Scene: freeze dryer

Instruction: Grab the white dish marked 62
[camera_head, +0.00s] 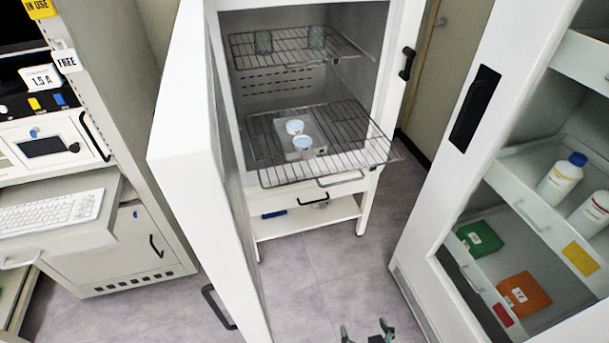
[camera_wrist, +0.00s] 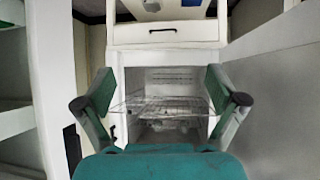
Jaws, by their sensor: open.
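Two small round white dishes, one farther back (camera_head: 295,127) and one nearer (camera_head: 303,143), sit close together on a grey plate on the lower wire shelf (camera_head: 350,158) of the open cabinet. Both have bluish marks on top, too small to read, so I cannot tell which is marked 62. My gripper (camera_head: 367,333) shows at the bottom edge of the head view, in front of and well apart from the shelf. In the wrist view my gripper (camera_wrist: 160,90) is open and empty, facing the cabinet, which appears upside down. I cannot make out the dishes there.
The open white door (camera_head: 185,140) stands left of the cabinet. The lower shelf sticks out at the front. A storage cabinet with bottles (camera_head: 558,180) is on the right. The floor between is clear.

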